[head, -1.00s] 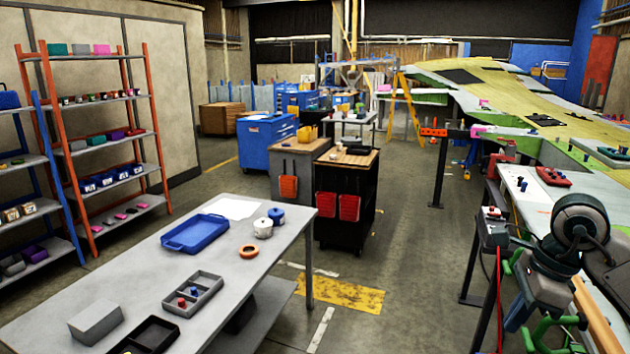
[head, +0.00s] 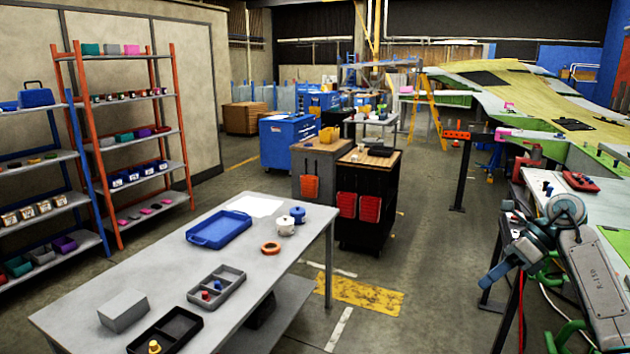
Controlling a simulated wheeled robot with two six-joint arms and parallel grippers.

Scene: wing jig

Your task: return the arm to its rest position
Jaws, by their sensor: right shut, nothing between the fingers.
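My right arm comes in at the lower right of the head view, beside the bench with the wing. Its gripper (head: 500,270) points left and down, with the fingers closed together and nothing held. It hangs in the air near the left edge of the wing bench, apart from the grey table. My left arm and left gripper are not in view.
A grey table (head: 90,313) at the lower left holds a blue tray (head: 219,229), a grey divided tray (head: 233,291), a black tray (head: 145,345), an orange ring (head: 271,248) and two pots. A black tool cart (head: 368,205) stands behind it. The floor between table and wing bench is clear.

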